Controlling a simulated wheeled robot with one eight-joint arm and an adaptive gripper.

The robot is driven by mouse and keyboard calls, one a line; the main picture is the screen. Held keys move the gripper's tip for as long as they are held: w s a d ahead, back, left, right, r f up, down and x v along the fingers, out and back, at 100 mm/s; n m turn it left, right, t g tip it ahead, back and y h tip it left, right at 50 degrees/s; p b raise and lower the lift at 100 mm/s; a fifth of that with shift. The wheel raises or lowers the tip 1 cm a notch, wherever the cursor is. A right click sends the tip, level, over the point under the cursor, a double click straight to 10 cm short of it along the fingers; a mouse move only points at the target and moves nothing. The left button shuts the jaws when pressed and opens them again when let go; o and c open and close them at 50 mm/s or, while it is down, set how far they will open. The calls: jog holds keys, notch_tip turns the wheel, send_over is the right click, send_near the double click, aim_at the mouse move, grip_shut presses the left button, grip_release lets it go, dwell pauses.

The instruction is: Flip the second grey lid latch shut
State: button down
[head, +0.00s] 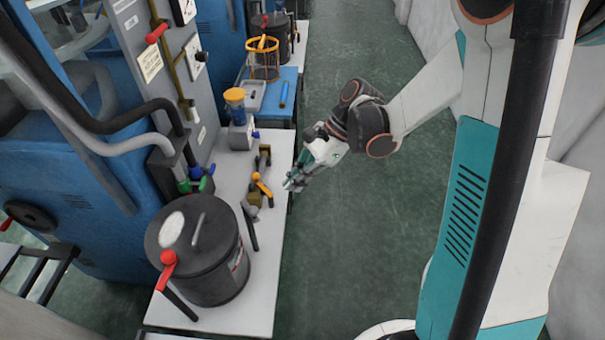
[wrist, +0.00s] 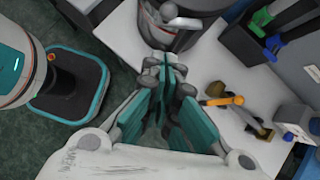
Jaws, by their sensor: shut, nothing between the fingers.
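A dark grey drum-shaped pot (head: 222,275) with a lid (head: 182,232) stands on the near white table. A grey bar (head: 198,229) stands up from the lid, and a red-knobbed lever (head: 168,262) is at its near left edge. A dark lever (head: 250,228) leans at the pot's right side. I cannot tell which part is the second grey latch. The pot also shows at the top of the wrist view (wrist: 192,38), partly cut off. My gripper (head: 293,184) is shut and empty, above the table's right edge, apart from the pot. Its fingers (wrist: 165,92) fill the wrist view's middle.
Brass clamps with an orange handle (head: 262,186) lie on the white table (head: 225,318) behind the pot. A yellow-topped dispenser (head: 236,106) stands farther back. A blue table (head: 277,108) holds an orange wire cage (head: 263,60). Blue machines line the left; green floor is clear right of the tables.

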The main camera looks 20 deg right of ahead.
jog(key=s+a+f+b, duration=0.1)
jog(key=a+f, duration=0.3)
jog(key=a, duration=0.2)
jog(key=shift+a+b, duration=0.25)
jog(key=shift+b, duration=0.15)
